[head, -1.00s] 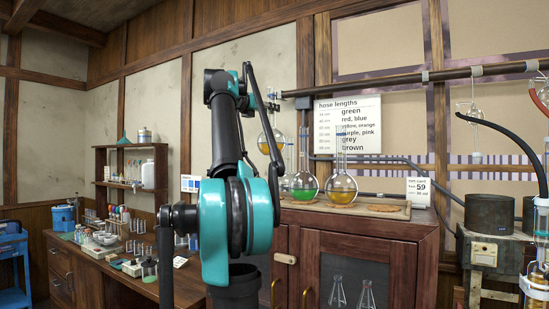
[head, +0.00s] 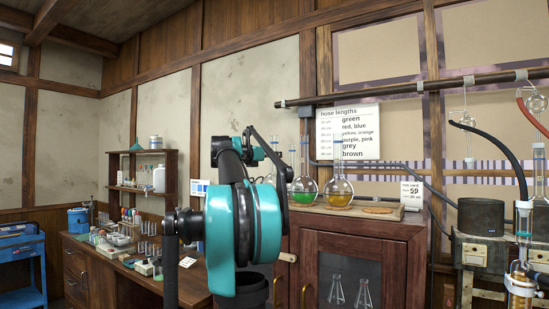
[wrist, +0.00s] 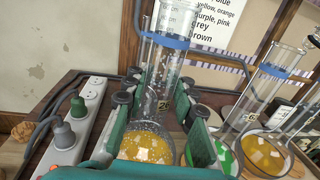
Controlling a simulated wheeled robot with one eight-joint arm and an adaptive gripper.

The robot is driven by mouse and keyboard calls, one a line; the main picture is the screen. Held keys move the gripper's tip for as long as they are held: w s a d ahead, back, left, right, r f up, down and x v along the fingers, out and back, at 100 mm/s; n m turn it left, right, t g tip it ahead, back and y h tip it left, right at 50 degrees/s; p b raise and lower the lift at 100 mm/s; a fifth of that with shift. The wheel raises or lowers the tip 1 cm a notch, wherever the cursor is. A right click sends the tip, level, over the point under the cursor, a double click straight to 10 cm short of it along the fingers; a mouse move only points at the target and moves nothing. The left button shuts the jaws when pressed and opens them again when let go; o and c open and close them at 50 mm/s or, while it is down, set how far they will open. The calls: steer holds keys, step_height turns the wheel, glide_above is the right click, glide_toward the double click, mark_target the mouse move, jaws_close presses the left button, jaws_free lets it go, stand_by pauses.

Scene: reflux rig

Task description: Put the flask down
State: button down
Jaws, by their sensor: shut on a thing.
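My gripper (wrist: 163,88) is shut on a round-bottomed flask (wrist: 150,143) in the wrist view. The flask is clear glass with a long neck, a blue band, amber liquid and pale cubes inside. It looks near upright. Its base is hidden, so I cannot tell whether it touches the board. In the head view my arm hides the gripper and most of the held flask.
A power strip with plugs (wrist: 82,118) lies left of the gripper in the wrist view. The green and amber flasks stand close on the right. In the head view, a flat cork-coloured disc (head: 377,210) lies right of the flasks. The cabinet (head: 400,255) carries the board.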

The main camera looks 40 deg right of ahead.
steer(key=shift+f, duration=0.3)
steer(key=c, duration=1.3)
jaws_free()
steer(key=shift+o, duration=0.2)
